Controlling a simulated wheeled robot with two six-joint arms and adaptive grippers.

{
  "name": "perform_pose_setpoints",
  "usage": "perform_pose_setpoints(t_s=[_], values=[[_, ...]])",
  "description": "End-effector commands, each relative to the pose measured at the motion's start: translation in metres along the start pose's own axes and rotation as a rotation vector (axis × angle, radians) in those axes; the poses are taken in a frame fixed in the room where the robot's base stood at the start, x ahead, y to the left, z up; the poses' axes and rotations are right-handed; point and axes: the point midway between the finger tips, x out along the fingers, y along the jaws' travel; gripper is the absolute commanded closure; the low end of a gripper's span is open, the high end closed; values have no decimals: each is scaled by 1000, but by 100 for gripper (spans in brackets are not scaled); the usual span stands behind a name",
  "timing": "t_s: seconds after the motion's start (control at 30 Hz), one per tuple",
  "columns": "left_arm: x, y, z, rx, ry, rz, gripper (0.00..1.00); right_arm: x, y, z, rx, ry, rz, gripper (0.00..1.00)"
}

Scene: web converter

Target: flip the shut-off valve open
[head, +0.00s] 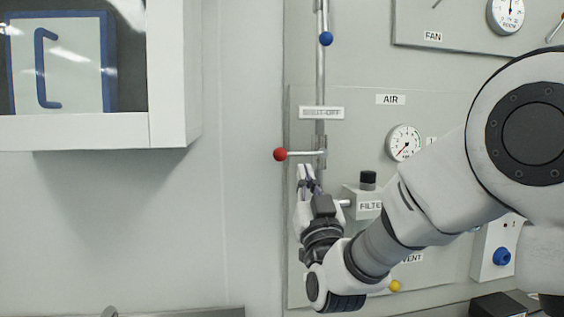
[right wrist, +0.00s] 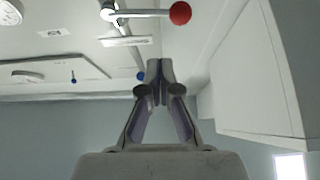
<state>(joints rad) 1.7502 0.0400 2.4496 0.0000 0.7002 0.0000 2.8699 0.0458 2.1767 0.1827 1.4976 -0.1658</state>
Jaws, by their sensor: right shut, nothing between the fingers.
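The shut-off valve has a lever with a red ball knob (head: 280,154) that points left, level, from a vertical pipe, under the SHUT-OFF label (head: 321,113). In the right wrist view the red knob (right wrist: 180,13) and its lever (right wrist: 143,13) show at the top. My right gripper (head: 306,170) is just below the lever in the head view, fingers pointing up. In the right wrist view its fingertips (right wrist: 153,68) are together with nothing between them. The gripper looks apart from the lever. My left gripper is not in view.
A gauge (head: 404,142) and a filter unit (head: 368,200) sit right of the pipe. A blue knob (head: 326,38) is higher on the pipe. A white-framed cabinet (head: 176,75) juts out at upper left. The wall left of the knob is clear.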

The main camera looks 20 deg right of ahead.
Motion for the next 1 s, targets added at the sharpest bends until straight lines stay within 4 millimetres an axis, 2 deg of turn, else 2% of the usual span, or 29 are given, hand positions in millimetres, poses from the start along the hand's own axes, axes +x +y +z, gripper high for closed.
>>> perform_pose_setpoints(t_s=[0.03, 0.1, 0.47, 0.67, 0.97, 1.0], values=[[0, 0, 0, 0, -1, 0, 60, 2, 2, -10, 2, 24, 6, 100], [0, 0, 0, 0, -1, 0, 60, 3, 2, -16, 3, 40, 10, 100], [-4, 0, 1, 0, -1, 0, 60, 8, 2, -16, 3, 36, 9, 100], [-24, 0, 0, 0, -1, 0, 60, 40, 3, -20, 5, 35, 10, 100], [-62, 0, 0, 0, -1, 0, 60, 107, 3, -23, 3, 35, 9, 100], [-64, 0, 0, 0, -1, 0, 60, 106, 3, -14, 1, 29, 8, 100]])
